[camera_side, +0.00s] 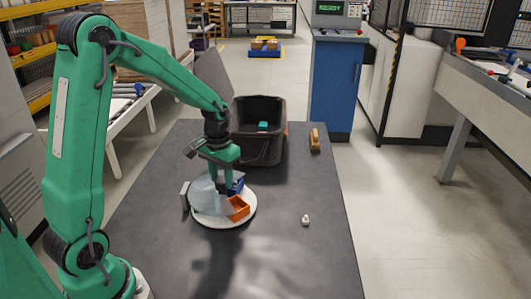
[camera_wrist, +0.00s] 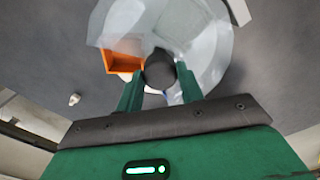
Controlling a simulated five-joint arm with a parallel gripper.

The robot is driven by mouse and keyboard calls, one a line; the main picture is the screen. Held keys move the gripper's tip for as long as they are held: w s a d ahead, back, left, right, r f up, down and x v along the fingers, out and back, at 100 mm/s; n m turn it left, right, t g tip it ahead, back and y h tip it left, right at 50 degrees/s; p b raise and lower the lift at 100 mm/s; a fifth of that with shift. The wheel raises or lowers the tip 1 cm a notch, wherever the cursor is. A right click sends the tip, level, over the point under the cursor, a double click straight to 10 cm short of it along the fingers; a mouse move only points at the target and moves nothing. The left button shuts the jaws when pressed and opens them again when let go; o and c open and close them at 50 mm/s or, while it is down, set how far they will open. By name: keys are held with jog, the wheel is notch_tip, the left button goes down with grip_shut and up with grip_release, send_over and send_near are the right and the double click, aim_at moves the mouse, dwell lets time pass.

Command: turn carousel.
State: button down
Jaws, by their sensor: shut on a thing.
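The carousel (camera_side: 212,221) is a round white turntable on the dark table. An orange open bin (camera_side: 238,208) stands at its front right, and a blue bin (camera_side: 236,187) sits behind that, partly hidden. A clear cover (camera_side: 203,192) spans part of the disc. My gripper (camera_side: 222,190) reaches down over the middle. In the wrist view its green fingers are shut on a dark round knob (camera_wrist: 159,70) at the carousel's centre. The orange bin (camera_wrist: 122,63) is left of the knob there. The blue bin is mostly hidden behind my right finger.
A black crate (camera_side: 258,150) with a teal item (camera_side: 263,126) inside stands behind the carousel. A small white piece (camera_side: 305,220) lies to the right, and a yellow-brown block (camera_side: 314,140) is farther back. A grey block (camera_side: 185,196) stands at the carousel's left edge. The table's front right is clear.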

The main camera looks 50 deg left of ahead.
jog(key=shift+n, duration=16.4)
